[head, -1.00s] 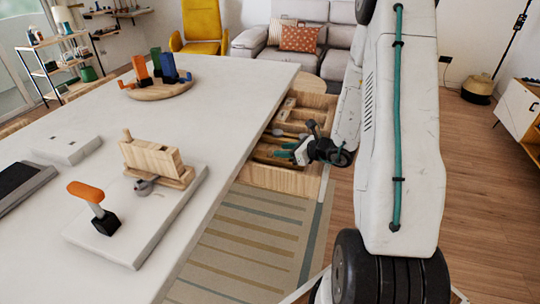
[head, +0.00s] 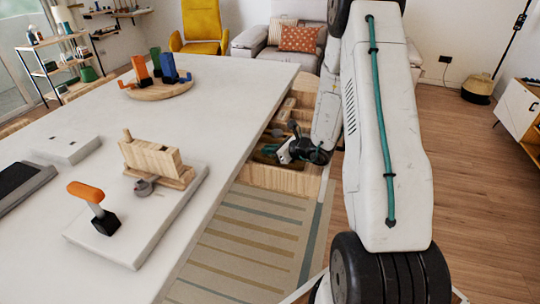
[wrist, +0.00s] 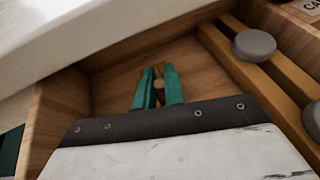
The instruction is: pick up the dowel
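The dowel (wrist: 159,84) looks like a small light-brown wooden piece in the wrist view, between the two teal fingers of my gripper (wrist: 158,78). It lies low in the wooden drawer (wrist: 105,72). The fingers stand on either side of it with a narrow gap. I cannot tell whether they press on it. In the head view my gripper (head: 272,149) reaches into the open drawer (head: 265,176) beside the white table. The dowel cannot be made out there.
The drawer has wooden dividers (wrist: 245,75) and a grey round knob-like piece (wrist: 254,46) to the right. The white tabletop (head: 215,95) overhangs on the left. It holds a wooden block stand (head: 155,160), an orange-handled tool (head: 88,192) and a round tray (head: 158,91).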

